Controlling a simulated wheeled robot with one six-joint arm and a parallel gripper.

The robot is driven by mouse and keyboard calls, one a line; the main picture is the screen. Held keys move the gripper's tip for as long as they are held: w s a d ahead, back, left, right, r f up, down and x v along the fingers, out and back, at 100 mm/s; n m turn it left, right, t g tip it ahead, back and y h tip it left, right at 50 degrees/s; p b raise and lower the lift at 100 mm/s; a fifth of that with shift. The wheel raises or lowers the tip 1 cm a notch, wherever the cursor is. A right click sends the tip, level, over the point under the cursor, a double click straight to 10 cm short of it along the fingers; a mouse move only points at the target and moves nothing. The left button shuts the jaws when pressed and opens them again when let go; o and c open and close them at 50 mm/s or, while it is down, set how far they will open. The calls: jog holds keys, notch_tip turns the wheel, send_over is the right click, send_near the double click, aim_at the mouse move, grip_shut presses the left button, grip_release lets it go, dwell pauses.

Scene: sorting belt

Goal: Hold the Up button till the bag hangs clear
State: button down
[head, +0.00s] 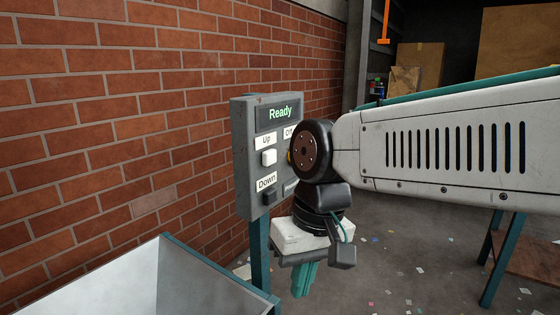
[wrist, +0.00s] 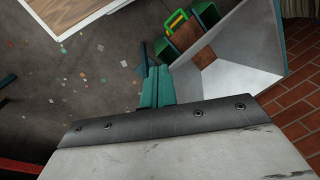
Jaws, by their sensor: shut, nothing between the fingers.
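The grey control box (head: 240,150) stands on a teal post in front of the brick wall. Its screen (head: 279,112) reads "Ready" in green. The white Up button (head: 269,158) sits under the "Up" label, uncovered. The dark Down button (head: 270,197) is below it. My arm hides the box's right part, below the "Off" label. My gripper (head: 304,280) is shut and empty, pointing down below and right of the box, apart from the buttons. Its teal fingers (wrist: 155,88) also show in the wrist view. I cannot make out a bag in either view.
A pale open metal hopper (head: 165,243) with a teal rim lies at the lower left, below the box. The brick wall (head: 100,110) runs behind. An orange fitting (head: 384,28) hangs at the upper right. Paper scraps litter the floor; a wooden-topped table (head: 530,240) stands right.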

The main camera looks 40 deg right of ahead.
jog(key=w+d+r+m+t+y, duration=0.2)
jog(key=w+m+t+y, duration=0.2)
jog(key=w+m+y, duration=0.75)
jog(key=w+d+r+m+t+h, duration=0.1)
jog(key=w+d+m+t+h, duration=0.1)
jog(key=d+m, duration=0.4)
jog(key=w+d+r+m+t+h, duration=0.1)
jog(key=w+d+m+t, duration=0.3)
jog(key=d, duration=0.5)
jog(key=w+d+r+m+t+h, duration=0.1)
jog(key=w+d+m+t+h, duration=0.2)
jog(key=d+m+t, duration=0.3)
jog(key=shift+d+m+h, duration=0.35)
jog(key=shift+d+m, duration=0.85)
jog(key=shift+m, duration=0.05)
jog(key=shift+w, duration=0.15)
send_near(272, 158)
jog(key=x, duration=0.7)
jog(key=shift+d, duration=0.1)
